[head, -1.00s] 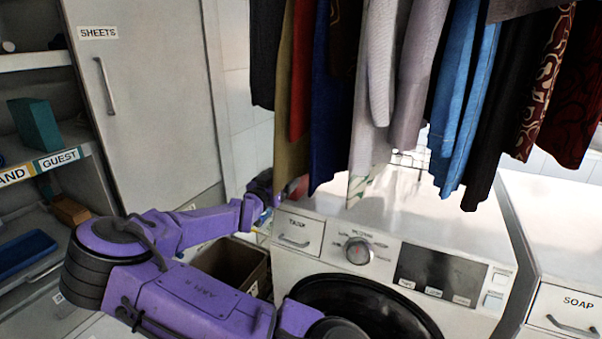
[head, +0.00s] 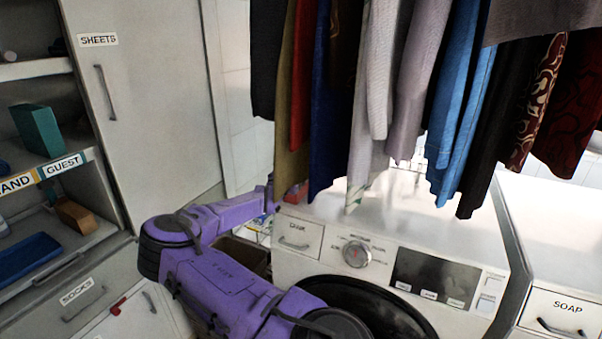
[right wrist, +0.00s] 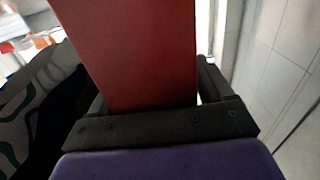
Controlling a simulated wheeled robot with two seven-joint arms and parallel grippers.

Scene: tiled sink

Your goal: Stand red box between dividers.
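The red box (right wrist: 125,50) fills the middle of the right wrist view, standing up between the dark fingers of my right gripper (right wrist: 155,95). The gripper is shut on it. In the head view my purple right arm bends back toward the hanging clothes, and a small red piece, probably the red box (head: 296,192), shows beside its end at the washer's back left corner. Clothes hide most of it. My left gripper is in neither view. I cannot make out any dividers for certain.
Clothes (head: 375,90) hang low over the washing machine (head: 395,270). At left are shelves with a teal box (head: 38,130), a brown box (head: 76,214) and a blue tray (head: 28,256). A tall cabinet door (head: 150,120) and a SOCKS drawer (head: 80,300) are beside them.

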